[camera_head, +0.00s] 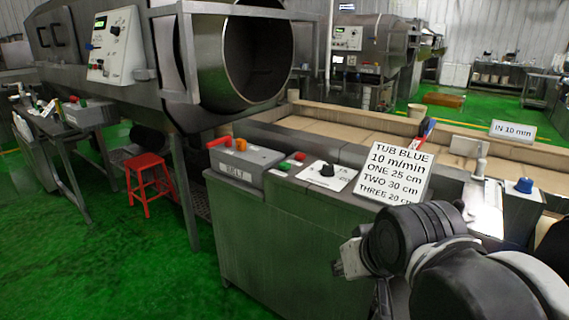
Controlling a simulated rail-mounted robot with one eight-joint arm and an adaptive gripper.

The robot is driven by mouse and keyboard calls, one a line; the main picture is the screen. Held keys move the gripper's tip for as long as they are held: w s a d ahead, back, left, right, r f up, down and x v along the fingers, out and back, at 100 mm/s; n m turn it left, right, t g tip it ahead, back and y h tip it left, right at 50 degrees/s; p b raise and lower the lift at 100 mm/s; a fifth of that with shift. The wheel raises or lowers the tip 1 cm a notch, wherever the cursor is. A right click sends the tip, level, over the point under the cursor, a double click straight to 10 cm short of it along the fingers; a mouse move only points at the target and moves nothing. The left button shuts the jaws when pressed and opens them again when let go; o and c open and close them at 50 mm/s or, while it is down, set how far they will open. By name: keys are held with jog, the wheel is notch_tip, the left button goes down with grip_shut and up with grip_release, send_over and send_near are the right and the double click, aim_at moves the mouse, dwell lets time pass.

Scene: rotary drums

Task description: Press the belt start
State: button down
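A grey box with a label that seems to read BELT (235,173) sits on the near left end of the long console (290,230). A red handle (219,142) and an orange part (241,145) are on top of the box. Just right of it on the console are a green button (284,166) and a red button (299,156). My gripper (345,262) is in front of the console, lower and to the right of these buttons, apart from them. Its fingers are small and partly hidden by my arm, so its opening is unclear.
A black dial on a white plate (327,171) and a sign reading TUB BLUE (397,172) stand right of the buttons. A large steel drum (245,60) rises behind. A red stool (148,182) stands left on the open green floor.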

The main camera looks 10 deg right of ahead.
jog(key=w+r+m+p, duration=0.1)
jog(key=w+r+p, duration=0.3)
jog(key=w, duration=0.7)
jog(key=w+r+m+y+p, duration=0.1)
jog(key=w+r+p, duration=0.2)
jog(key=w+r, duration=0.55)
jog(key=w+r+m+p, duration=0.1)
jog(key=w+r+p, duration=0.2)
jog(key=w, duration=1)
jog(key=m+t+y+p, duration=0.1)
jog(key=m+y+p, duration=0.1)
jog(key=p, duration=0.8)
send_over(285, 164)
notch_tip(285, 164, down, 11)
jog(key=shift+r, duration=0.15)
jog(key=shift+b, duration=0.3)
notch_tip(285, 164, down, 8)
jog(key=b, duration=0.3)
jog(key=shift+f+b, duration=0.35)
jog(key=shift+f, duration=0.05)
